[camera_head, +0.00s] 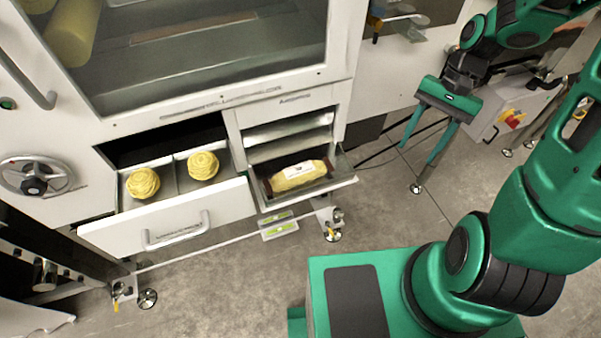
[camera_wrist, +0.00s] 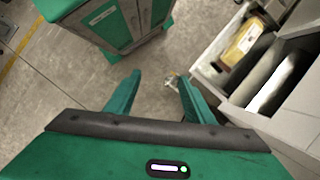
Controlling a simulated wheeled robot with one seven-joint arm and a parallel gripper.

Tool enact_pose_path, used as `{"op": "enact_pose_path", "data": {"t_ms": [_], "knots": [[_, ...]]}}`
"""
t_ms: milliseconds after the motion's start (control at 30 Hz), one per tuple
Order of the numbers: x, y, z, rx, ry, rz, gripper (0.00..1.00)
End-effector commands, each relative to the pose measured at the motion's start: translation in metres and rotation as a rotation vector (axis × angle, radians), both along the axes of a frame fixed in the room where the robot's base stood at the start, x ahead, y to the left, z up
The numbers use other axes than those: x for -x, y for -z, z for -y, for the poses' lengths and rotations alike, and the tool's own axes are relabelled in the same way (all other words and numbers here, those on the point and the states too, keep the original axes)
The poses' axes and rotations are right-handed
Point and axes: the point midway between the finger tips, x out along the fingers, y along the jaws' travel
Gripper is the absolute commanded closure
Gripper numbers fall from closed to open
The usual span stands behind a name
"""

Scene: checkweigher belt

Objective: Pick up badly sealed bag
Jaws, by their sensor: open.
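A yellow bag with dark ends and a white label (camera_head: 300,172) lies in an open tray (camera_head: 342,181) at the lower right of the white machine. The same bag (camera_wrist: 242,43) shows in the wrist view at the upper right, inside the tray. I cannot make out its seal. My gripper (camera_head: 428,147) is open and empty, to the right of the tray and apart from it. In the wrist view its two fingers (camera_wrist: 155,95) stand wide apart over the bare floor.
An open drawer (camera_head: 190,219) left of the tray holds two yellow coiled bundles (camera_head: 143,183). A handwheel (camera_head: 36,177) is at far left. A grey box with a red switch (camera_head: 512,118) stands right of my gripper. The floor (camera_head: 385,215) before the tray is clear.

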Motion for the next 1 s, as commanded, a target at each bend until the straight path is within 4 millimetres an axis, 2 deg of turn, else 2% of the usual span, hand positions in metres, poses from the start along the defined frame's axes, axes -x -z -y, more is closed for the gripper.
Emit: {"op": "enact_pose_path", "data": {"t_ms": [33,200,500,700,833,1000], "knots": [[-0.007,0.014,-0.009,-0.034,0.016,-0.026,0.52],[-0.027,0.05,-0.045,-0.154,0.089,-0.1,0.52],[-0.054,0.099,-0.119,-0.404,0.251,-0.255,0.52],[-0.069,0.113,-0.164,-0.572,0.361,-0.364,0.52],[-0.076,0.115,-0.182,-0.646,0.413,-0.416,0.52],[-0.08,0.116,-0.194,-0.692,0.445,-0.449,0.52]]}}
